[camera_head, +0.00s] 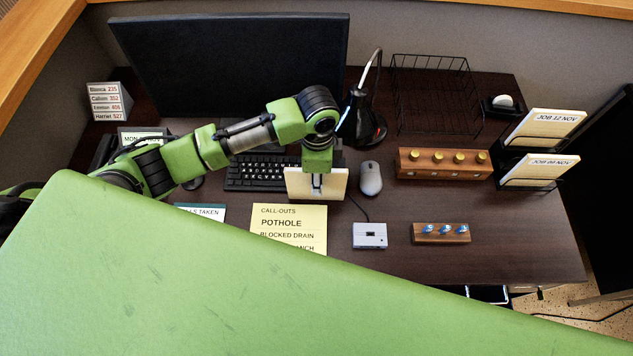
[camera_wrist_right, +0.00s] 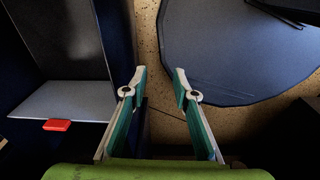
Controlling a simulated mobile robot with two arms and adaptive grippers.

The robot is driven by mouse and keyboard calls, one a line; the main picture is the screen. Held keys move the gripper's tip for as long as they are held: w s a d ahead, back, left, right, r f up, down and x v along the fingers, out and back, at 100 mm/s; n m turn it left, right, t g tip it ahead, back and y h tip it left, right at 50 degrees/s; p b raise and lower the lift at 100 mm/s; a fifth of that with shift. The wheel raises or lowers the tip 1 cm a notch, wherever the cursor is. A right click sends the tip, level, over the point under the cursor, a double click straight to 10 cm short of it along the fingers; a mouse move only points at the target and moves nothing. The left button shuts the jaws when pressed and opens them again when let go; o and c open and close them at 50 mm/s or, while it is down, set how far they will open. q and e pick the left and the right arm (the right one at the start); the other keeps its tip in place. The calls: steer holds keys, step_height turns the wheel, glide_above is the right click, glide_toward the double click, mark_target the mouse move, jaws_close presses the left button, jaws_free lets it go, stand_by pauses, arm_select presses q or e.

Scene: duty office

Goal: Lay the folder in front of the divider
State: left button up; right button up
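A cream folder (camera_head: 334,184) is in my left gripper (camera_head: 317,186), which hangs over the desk in front of the keyboard and seems closed on the folder's upper part. The gripper hides part of the folder. At the right of the desk, a black file holder (camera_head: 503,157) bears two cream folders, labelled "JOB 12 NOV" (camera_head: 553,118) and "JOB 64 NOV" (camera_head: 541,162). I cannot tell a separate divider there. My right gripper (camera_wrist_right: 160,80) is open and empty in the right wrist view, above the floor.
A mouse (camera_head: 370,178), a small white device (camera_head: 369,235), a wooden block with yellow knobs (camera_head: 445,172) and one with blue pieces (camera_head: 441,239) lie between the held folder and the holder. A lamp (camera_head: 366,125) and wire rack (camera_head: 433,105) stand behind.

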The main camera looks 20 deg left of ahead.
arm_select(q)
steer(key=f, duration=0.2)
steer(key=f+p, duration=0.1)
steer(key=f, duration=0.2)
steer(key=shift+w+a, duration=0.1)
steer(key=shift+a, duration=0.1)
jaws_close()
steer(key=shift+r, duration=0.1)
